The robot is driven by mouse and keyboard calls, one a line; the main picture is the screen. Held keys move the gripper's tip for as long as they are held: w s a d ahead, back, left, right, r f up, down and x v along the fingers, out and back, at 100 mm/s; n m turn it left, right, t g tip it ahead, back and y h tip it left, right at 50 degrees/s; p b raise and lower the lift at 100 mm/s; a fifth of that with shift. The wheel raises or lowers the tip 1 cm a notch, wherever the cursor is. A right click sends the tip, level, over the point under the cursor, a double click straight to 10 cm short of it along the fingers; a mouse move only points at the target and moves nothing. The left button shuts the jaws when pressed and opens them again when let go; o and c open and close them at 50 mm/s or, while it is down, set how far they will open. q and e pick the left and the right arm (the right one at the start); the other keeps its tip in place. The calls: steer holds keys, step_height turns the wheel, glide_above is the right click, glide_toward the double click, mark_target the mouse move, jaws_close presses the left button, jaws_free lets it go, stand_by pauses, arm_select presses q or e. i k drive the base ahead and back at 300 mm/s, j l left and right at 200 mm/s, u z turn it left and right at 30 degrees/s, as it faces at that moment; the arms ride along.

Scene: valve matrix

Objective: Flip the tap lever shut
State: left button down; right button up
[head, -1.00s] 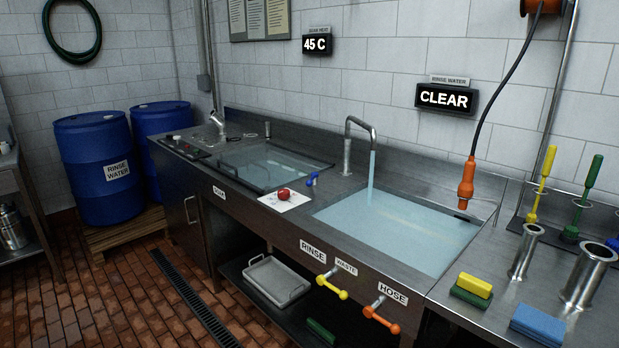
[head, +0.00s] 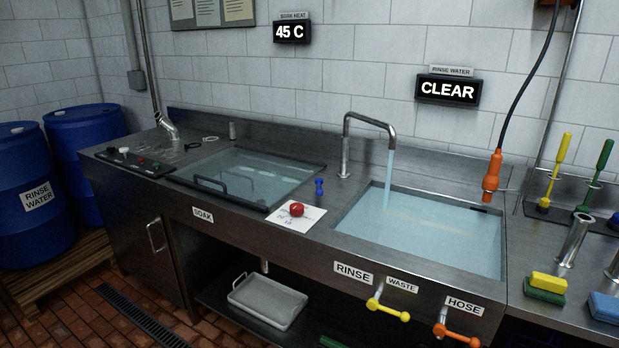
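A small blue tap lever (head: 319,187) stands on the steel counter between the soak basin and the rinse basin, left of the faucet's base. The curved steel faucet (head: 368,121) is running. A stream of water (head: 389,175) falls from its spout into the rinse basin (head: 352,221), which holds clear bluish water. Neither of my grippers shows in the head view, so I see nothing touching the lever.
A red knob (head: 296,209) sits on a white card (head: 286,219) in front of the lever. Yellow waste (head: 388,309) and orange hose (head: 456,335) handles stick out from the counter front. An orange hose nozzle (head: 491,178) hangs at the right.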

mark_target(319, 182)
steer(key=i+j+z, duration=0.25)
steer(key=i+j, duration=0.15)
steer(key=i+j+z, duration=0.3)
steer(key=i+j, duration=0.35)
steer(key=i, duration=0.2)
steer(key=i+z, duration=0.1)
steer(key=i, duration=0.2)
